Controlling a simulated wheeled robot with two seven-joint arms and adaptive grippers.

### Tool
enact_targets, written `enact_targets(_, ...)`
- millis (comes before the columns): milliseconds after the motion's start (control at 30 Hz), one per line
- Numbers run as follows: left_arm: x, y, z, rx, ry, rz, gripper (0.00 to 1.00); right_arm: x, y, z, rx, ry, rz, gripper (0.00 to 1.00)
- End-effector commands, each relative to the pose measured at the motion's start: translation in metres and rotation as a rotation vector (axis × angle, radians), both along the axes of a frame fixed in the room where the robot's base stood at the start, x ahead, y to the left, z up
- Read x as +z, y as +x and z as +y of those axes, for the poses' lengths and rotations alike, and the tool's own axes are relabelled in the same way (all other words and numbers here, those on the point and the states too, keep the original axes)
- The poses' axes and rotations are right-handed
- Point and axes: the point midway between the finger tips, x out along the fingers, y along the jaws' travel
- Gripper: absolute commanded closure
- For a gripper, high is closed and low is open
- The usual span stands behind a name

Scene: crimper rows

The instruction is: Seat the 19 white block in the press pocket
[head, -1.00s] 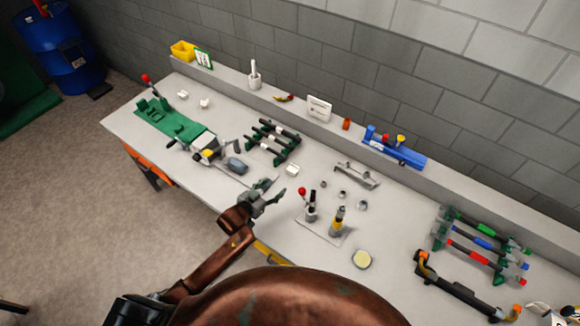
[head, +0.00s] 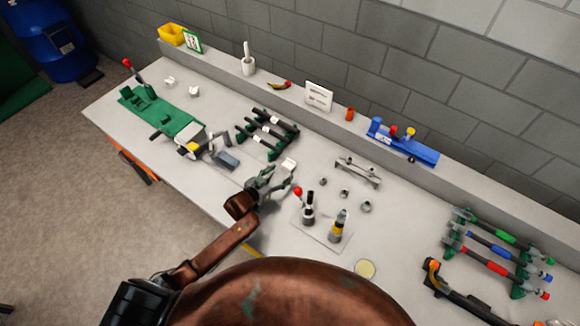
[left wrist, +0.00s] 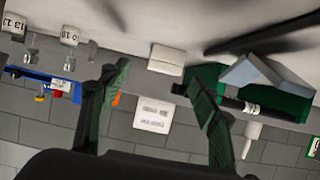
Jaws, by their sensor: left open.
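A white block (head: 289,163) lies on the bench just beyond my left gripper; no number is readable on it. In the left wrist view this block (left wrist: 165,58) shows between and beyond the fingers. My left gripper (head: 271,181) is open, its fingers spread toward the block, with nothing seen held between them. In the wrist view its two dark green fingers (left wrist: 158,82) stand apart. A green fixture (head: 160,112) with a red-knobbed lever is at the far left, with two white blocks (head: 182,86) behind it. Which part is the press pocket I cannot tell. My right gripper is not in view.
A green rack with dark bars (head: 270,133) stands behind my left gripper. A red-knobbed post and a yellow-banded post (head: 338,228) stand on a plate to its right. Small metal parts (head: 344,193) and a metal bracket (head: 358,172) lie farther right. A ledge runs along the wall.

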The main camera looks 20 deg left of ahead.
Motion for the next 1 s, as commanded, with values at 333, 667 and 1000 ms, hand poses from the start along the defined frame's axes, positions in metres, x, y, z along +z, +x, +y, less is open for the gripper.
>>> enact_targets(333, -0.014, 0.041, -0.007, 0.004, 0.0, 0.0, 0.44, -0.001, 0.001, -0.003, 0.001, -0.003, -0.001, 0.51)
enact_targets(667, -0.021, 0.055, -0.014, 0.001, -0.001, 0.0, 0.44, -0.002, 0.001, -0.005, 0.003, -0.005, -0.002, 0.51)
enact_targets(1000, -0.021, 0.055, -0.015, 0.001, -0.001, 0.0, 0.61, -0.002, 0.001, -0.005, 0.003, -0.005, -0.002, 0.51)
